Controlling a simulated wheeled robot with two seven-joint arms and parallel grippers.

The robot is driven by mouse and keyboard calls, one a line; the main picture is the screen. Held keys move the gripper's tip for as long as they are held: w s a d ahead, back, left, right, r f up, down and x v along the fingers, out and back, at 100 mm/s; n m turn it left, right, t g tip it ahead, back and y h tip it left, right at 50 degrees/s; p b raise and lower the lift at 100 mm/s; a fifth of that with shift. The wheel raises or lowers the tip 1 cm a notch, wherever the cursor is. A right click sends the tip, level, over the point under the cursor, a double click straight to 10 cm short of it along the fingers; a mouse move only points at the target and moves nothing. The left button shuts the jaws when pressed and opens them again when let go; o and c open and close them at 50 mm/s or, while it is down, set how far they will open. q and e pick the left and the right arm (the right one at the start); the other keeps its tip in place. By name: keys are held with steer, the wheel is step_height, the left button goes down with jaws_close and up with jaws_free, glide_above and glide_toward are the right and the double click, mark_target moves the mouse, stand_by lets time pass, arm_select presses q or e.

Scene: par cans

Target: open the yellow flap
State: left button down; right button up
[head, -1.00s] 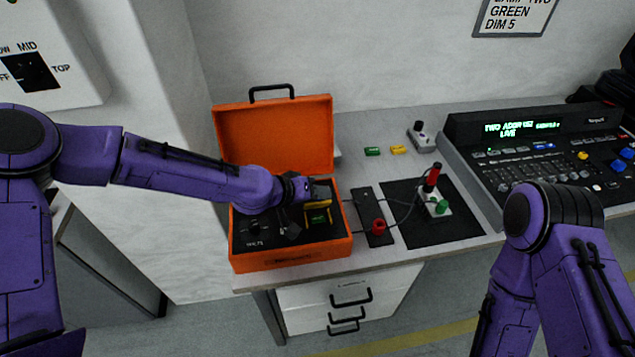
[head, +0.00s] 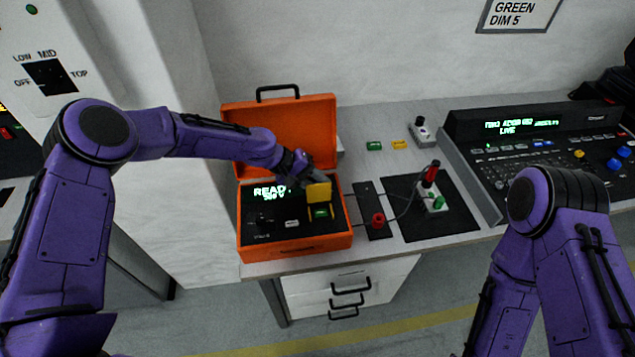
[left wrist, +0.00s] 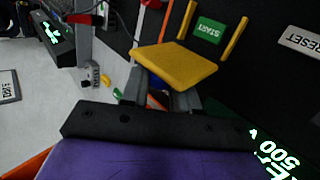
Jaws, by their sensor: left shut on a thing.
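The yellow flap (head: 319,193) is on the black panel of the open orange case (head: 297,246). It is tilted up off the panel, and a green START button (head: 320,213) shows in front of it. In the left wrist view the flap (left wrist: 175,65) is a yellow plate between two side arms, with the START button (left wrist: 208,30) uncovered. My left gripper (head: 313,180) is shut on the flap, at its edge; the wrist view shows the fingers (left wrist: 160,95) partly behind it. My right gripper is out of view.
The case lid (head: 280,135) stands open behind my left arm. A black strip with a red knob (head: 377,220) and a dark mat with a red-and-green-handled device (head: 433,196) lie right of the case. A lighting console (head: 540,150) stands farther right.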

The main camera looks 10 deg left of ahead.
stand_by(0.4)
arm_select(q)
steer(key=c, duration=1)
jaws_free()
steer(key=shift+f, duration=0.1)
steer(key=b+v, duration=0.2)
steer(key=v, duration=0.8)
steer(key=shift+w+a+r+b, duration=0.15)
steer(key=shift+a+r+b, duration=0.05)
steer(key=shift+b, duration=0.1)
